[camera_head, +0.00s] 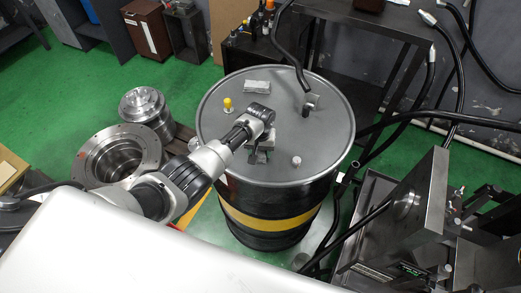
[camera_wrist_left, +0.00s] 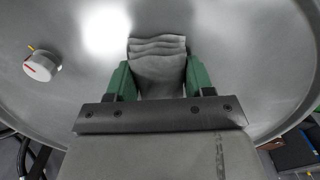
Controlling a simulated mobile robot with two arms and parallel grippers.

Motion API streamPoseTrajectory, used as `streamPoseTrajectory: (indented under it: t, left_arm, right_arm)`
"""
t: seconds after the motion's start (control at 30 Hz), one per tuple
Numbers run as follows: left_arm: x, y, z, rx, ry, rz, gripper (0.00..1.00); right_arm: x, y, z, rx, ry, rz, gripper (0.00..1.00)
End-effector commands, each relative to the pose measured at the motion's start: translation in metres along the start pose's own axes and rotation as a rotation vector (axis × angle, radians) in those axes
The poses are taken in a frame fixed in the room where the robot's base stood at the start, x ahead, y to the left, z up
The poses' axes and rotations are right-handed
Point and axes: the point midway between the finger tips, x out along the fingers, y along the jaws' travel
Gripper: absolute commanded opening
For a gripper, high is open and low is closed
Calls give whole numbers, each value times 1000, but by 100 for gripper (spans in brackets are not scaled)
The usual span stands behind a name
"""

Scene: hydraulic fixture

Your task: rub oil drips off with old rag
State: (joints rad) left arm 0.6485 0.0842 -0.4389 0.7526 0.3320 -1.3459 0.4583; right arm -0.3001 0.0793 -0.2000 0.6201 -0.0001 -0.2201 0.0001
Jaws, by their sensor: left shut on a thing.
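A grey folded rag (camera_wrist_left: 158,60) sits between the green fingers of my left gripper (camera_wrist_left: 156,78) in the left wrist view. The gripper is shut on it. In the head view my left gripper (camera_head: 265,153) is low over the grey top of a black drum (camera_head: 217,135) with a yellow band, and its arm hides part of the lid. I cannot tell whether the rag touches the lid. No oil drips can be made out on the visible lid. My right gripper is not in view.
The lid bears a pale flat folded item (camera_head: 257,86), a yellow-topped fitting (camera_head: 227,104), a pale cap (camera_head: 296,161) and a hose fitting (camera_head: 309,104). Metal cylinders (camera_head: 147,108) stand left. A dark steel fixture (camera_head: 415,205) and hoses crowd the right.

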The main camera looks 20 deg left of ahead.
Motion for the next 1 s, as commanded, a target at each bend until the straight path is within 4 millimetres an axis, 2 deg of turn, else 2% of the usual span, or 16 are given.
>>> streamPoseTrajectory:
  t: [0.3, 0.57, 1.0]
  left_arm:
    - [0, -27, -11, -2, 2, -1, 26]
    - [1, -36, -14, -3, 3, -2, 26]
    - [4, -66, -25, -2, 1, -3, 26]
  right_arm:
    - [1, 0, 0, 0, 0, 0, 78]
    - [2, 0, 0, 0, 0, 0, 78]
    - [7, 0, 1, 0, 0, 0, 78]
